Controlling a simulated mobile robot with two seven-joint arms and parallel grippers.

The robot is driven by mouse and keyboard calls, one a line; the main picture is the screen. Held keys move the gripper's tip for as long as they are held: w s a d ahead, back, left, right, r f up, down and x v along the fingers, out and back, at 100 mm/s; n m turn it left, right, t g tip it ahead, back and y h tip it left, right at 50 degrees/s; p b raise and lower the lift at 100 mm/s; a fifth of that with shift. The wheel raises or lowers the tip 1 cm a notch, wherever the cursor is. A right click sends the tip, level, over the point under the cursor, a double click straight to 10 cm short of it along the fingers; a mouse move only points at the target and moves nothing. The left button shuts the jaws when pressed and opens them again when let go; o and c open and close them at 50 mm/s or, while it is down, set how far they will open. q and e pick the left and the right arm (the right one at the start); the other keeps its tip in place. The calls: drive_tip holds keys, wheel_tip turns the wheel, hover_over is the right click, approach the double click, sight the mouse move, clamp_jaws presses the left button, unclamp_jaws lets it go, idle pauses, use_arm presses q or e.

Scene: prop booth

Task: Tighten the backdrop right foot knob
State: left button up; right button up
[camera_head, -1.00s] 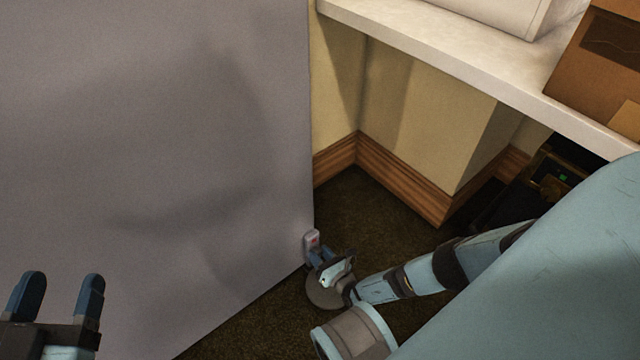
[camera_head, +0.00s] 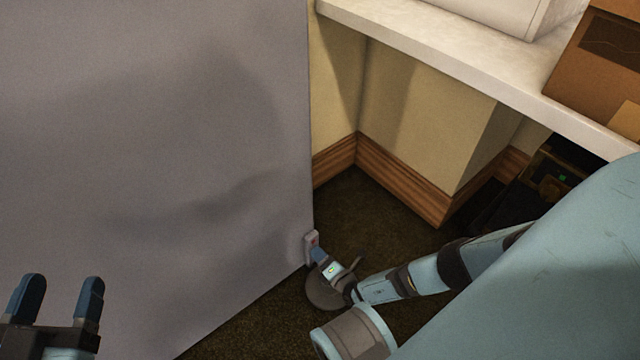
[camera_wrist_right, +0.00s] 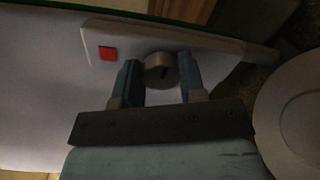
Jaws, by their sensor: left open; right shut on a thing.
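The grey backdrop (camera_head: 180,130) fills the left of the head view. At its lower right corner is a small pale bracket (camera_head: 311,243) with a red mark. In the right wrist view this bracket (camera_wrist_right: 215,52) carries a red square (camera_wrist_right: 107,54) and a round grey knob (camera_wrist_right: 160,72) with a dark slot. My right gripper (camera_wrist_right: 161,80) is shut on the knob, one finger on each side. In the head view my right gripper (camera_head: 319,256) is at the bracket, partly hidden by its own wrist. My left gripper (camera_head: 56,298) is open and empty in front of the backdrop.
A round grey disc (camera_head: 322,292) lies low beside my right gripper; a pale disc (camera_wrist_right: 298,112) shows in the wrist view. A pale counter (camera_head: 450,62) with a cardboard box (camera_head: 590,85) overhangs at upper right. Dark carpet (camera_head: 375,210) is open up to the wooden skirting (camera_head: 400,185).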

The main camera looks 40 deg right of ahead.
use_arm(q)
drive_tip(key=shift+d+r, duration=0.1)
drive_tip(key=shift+r, duration=0.05)
use_arm(e)
drive_tip(key=shift+m, duration=1.2)
drive_tip(key=o, duration=0.9)
use_arm(q)
drive_tip(key=shift+s+d+f+n+g+y+p, duration=0.15)
drive_tip(key=shift+s+d+f+n+g+p, duration=0.15)
drive_tip(key=shift+n+p, duration=0.35)
drive_tip(key=shift+s+d+f+n+g+y+p, duration=0.15)
drive_tip(key=shift+s+n+g+p, duration=0.25)
drive_tip(key=shift+p, duration=0.45)
use_arm(e)
drive_tip(key=shift+s+d+r, duration=0.1)
drive_tip(key=shift+s+d, duration=0.05)
drive_tip(key=shift+s, duration=2.15)
drive_tip(key=shift+s+d+r, duration=0.1)
drive_tip(key=shift+s+d, duration=0.1)
drive_tip(key=shift+s, duration=2.1)
drive_tip(key=shift+s+d+r, duration=0.1)
drive_tip(key=shift+s+d, duration=0.05)
drive_tip(key=shift+s, duration=2.15)
use_arm(q)
drive_tip(key=shift+w+a+r, duration=0.1)
drive_tip(key=shift+r, duration=0.05)
